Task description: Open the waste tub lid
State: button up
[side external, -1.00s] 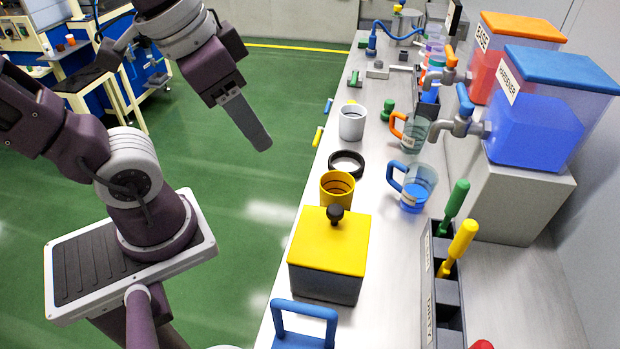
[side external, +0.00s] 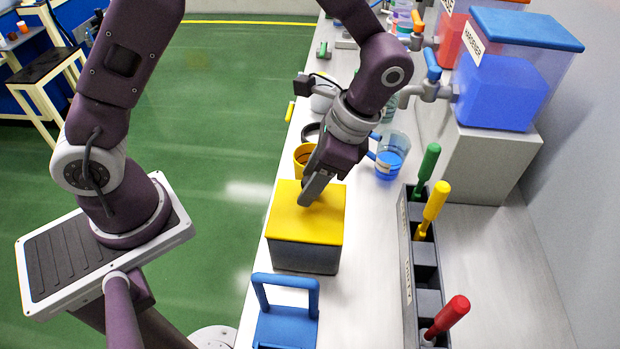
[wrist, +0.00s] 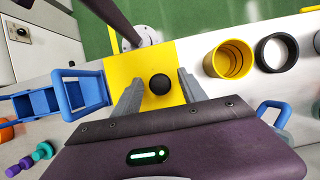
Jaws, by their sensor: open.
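The waste tub (side external: 304,258) is a dark grey box on the bench with a flat yellow lid (side external: 285,222) lying closed on it. The lid's round black knob (wrist: 160,84) shows in the wrist view; in the side view my gripper hides it. My gripper (side external: 312,200) points down at the lid. In the wrist view its two grey fingers (wrist: 158,92) are apart, one on each side of the knob, with gaps between them and the knob. I cannot tell how far the fingertips are above the lid.
A yellow cup (wrist: 233,59) and a black ring (wrist: 276,53) stand beside the tub. A blue handled holder (side external: 287,322) is in front of it. A dark rack (side external: 428,272) with green, yellow and red-handled tools and a blue measuring jug (side external: 391,157) are to the right.

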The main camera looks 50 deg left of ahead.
jog(key=shift+f, duration=0.25)
grip_shut()
dwell(1.3)
